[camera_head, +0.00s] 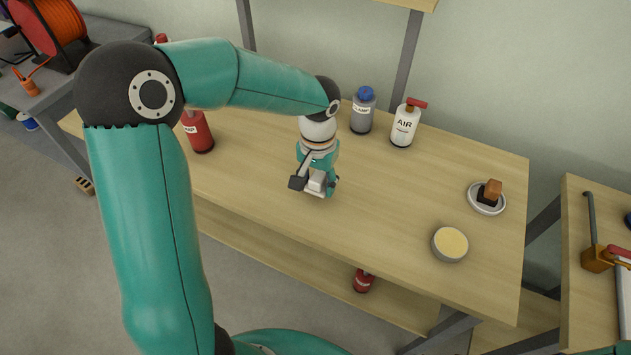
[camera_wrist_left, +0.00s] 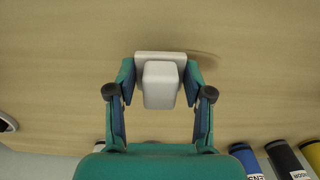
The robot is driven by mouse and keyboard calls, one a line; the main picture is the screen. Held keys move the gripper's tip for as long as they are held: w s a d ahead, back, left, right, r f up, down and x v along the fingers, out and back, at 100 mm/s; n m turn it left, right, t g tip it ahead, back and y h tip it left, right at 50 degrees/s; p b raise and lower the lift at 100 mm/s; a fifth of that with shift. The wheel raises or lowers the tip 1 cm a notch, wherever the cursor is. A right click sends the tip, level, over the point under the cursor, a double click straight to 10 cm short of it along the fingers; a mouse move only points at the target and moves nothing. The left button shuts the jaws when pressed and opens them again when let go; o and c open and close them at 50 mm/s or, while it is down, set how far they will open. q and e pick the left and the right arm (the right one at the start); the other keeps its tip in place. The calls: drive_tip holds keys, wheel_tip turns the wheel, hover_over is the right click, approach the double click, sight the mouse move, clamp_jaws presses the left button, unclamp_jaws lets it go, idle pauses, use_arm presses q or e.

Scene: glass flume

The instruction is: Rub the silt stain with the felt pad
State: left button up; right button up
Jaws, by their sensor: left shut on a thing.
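My left gripper (camera_head: 317,187) is shut on the felt pad (camera_head: 316,183), a pale block with a wider flat plate, over the middle of the wooden bench. In the left wrist view the fingers of the left gripper (camera_wrist_left: 160,88) press on both sides of the felt pad (camera_wrist_left: 160,84). A faint brown patch, seemingly the silt stain (camera_wrist_left: 206,57), shows on the wood just right of the pad's plate. The pad may cover part of it. I cannot tell whether the pad touches the wood. My right gripper is not in view.
On the bench (camera_head: 250,195) stand a red bottle (camera_head: 200,133), a grey bottle with a blue cap (camera_head: 361,114), a white AIR bottle (camera_head: 404,126), a saucer (camera_head: 474,201) with a brown-and-black block (camera_head: 490,193), and a round tub (camera_head: 450,244). The wood around the pad is clear.

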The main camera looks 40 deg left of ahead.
sight(317, 176)
use_arm(q)
drive_tip(key=shift+w+r+p, duration=0.1)
drive_tip(key=shift+r+p, duration=1.5)
drive_tip(key=shift+r, duration=0.95)
drive_tip(key=shift+f, duration=0.15)
